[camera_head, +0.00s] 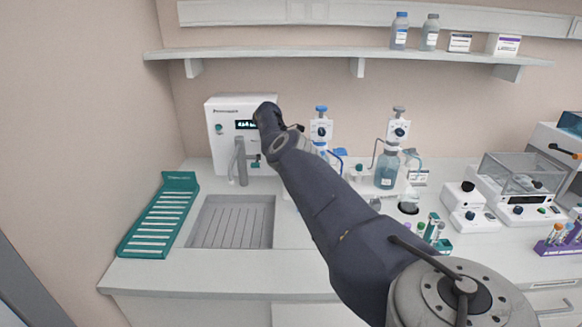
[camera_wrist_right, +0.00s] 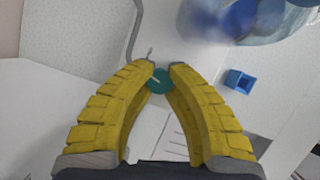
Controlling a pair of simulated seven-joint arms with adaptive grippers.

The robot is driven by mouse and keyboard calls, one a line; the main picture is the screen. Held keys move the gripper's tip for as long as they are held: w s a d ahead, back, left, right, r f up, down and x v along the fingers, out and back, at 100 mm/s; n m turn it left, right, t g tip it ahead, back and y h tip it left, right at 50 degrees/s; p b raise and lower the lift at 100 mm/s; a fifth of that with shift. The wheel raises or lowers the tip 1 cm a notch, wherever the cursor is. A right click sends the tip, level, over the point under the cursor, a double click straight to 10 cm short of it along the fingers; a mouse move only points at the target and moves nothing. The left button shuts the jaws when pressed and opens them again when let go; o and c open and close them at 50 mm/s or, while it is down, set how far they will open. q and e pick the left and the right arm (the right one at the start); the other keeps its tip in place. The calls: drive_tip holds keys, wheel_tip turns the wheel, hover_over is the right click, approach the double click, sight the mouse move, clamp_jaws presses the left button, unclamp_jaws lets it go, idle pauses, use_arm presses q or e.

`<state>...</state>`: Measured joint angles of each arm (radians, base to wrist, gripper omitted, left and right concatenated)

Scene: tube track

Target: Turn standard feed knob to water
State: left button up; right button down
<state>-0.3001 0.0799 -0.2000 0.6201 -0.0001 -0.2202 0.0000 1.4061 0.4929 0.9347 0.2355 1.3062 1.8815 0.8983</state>
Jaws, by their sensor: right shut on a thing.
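In the right wrist view, the yellow fingers of my right gripper (camera_wrist_right: 160,72) are closed around a small round teal knob (camera_wrist_right: 158,83) with a pale mark on its face. The fingertips sit at its left and right sides. In the head view my right arm reaches to the white machine at the back left, and its dark wrist hides the fingers and the knob. Two dispensers behind the arm carry blue dials, a left one (camera_head: 321,131) with a blue cap and a right one (camera_head: 399,132) with a grey cap. My left gripper is not in view.
The white machine (camera_head: 223,143) has a lit display and a grey spout over a sink (camera_head: 208,238). A teal rack (camera_head: 160,215) lies left of the sink. A blue glass bottle (camera_head: 387,171) stands right of my arm. A shelf (camera_head: 280,55) runs above.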

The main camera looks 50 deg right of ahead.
drive_tip(key=shift+s+d+r, duration=0.1)
drive_tip(key=shift+s+d, duration=0.1)
drive_tip(key=shift+d, duration=0.05)
drive_tip(key=c, duration=1.6)
unclamp_jaws()
drive_tip(key=shift+s, duration=0.1)
drive_tip(key=o, duration=0.4)
drive_tip(key=shift+o, duration=0.2)
drive_tip(key=shift+w+a+r, duration=0.35)
drive_tip(key=shift+r, duration=0.1)
drive_tip(key=v, duration=1)
drive_tip(key=shift+a+r, duration=0.15)
drive_tip(key=shift+r, duration=0.2)
